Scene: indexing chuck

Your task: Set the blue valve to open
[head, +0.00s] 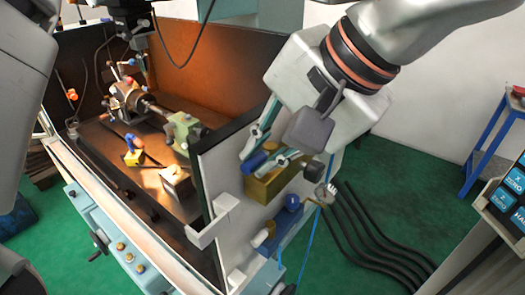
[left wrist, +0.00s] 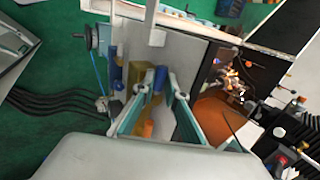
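My left gripper (head: 251,164) comes in from the upper right in the head view, at the outside of the machine's light side panel (head: 209,160). A brass-coloured block (head: 268,187) is mounted on this panel. A blue handle (head: 253,162) at that block lies between my open fingertips; whether they touch it is unclear. The left wrist view shows the blue handle (left wrist: 160,78) between the fingertips (left wrist: 158,84), beside the brass block (left wrist: 138,75). A second blue fitting (head: 283,230) with a blue knob sits lower on the panel. I cannot tell the valve's setting. My right gripper is not in view.
The open machine enclosure holds a chuck (head: 127,96), a green-grey unit (head: 183,131) and small blocks. A white bracket (head: 214,220) sticks out from the panel edge. Black hoses (head: 375,230) run over the green floor. A blue stand (head: 487,135) is at the right.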

